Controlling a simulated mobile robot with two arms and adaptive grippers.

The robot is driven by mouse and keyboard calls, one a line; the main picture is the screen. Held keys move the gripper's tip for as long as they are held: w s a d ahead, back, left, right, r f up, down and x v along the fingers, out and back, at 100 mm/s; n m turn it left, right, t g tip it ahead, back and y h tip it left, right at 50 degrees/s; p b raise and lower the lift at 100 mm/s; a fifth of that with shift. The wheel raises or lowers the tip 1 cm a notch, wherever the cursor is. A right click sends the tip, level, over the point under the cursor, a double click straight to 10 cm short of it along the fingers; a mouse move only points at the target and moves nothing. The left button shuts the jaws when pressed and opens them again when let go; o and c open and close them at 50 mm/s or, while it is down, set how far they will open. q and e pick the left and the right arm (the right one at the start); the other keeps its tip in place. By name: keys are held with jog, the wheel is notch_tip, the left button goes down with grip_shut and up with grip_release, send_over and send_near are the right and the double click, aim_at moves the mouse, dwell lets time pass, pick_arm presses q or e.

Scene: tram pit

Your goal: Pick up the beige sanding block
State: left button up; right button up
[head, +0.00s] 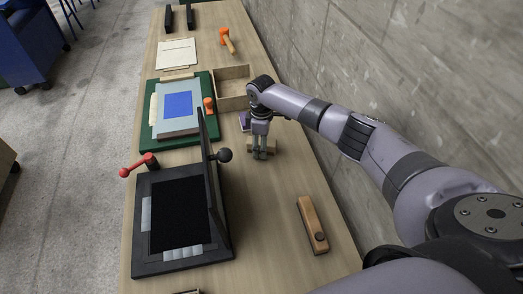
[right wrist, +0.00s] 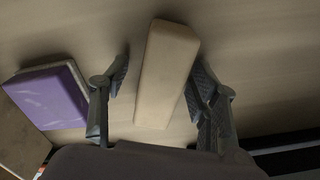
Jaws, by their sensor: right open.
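The beige sanding block (right wrist: 166,75) lies on the bench, and in the right wrist view it sits between the two fingers of my right gripper (right wrist: 160,92). The fingers are open, one on each side, with a visible gap at the left finger; at the right finger I cannot tell whether they touch. In the head view my right gripper (head: 260,156) points down at the bench, and the block (head: 284,147) is mostly hidden behind its fingers. My left gripper is not in view.
A purple block (right wrist: 50,95) lies just left of the beige one; it also shows in the head view (head: 244,121). An open wooden tray (head: 232,104), a black hinged frame (head: 140,262) with a ball knob and a wooden tool (head: 311,225) stand around. The wall borders the bench's right.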

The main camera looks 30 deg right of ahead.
jog(key=shift+r, duration=0.1)
jog(key=shift+c, duration=0.7)
grip_shut()
jog(key=shift+r, duration=0.15)
notch_tip(320, 180, up, 10)
jog(key=p, duration=1)
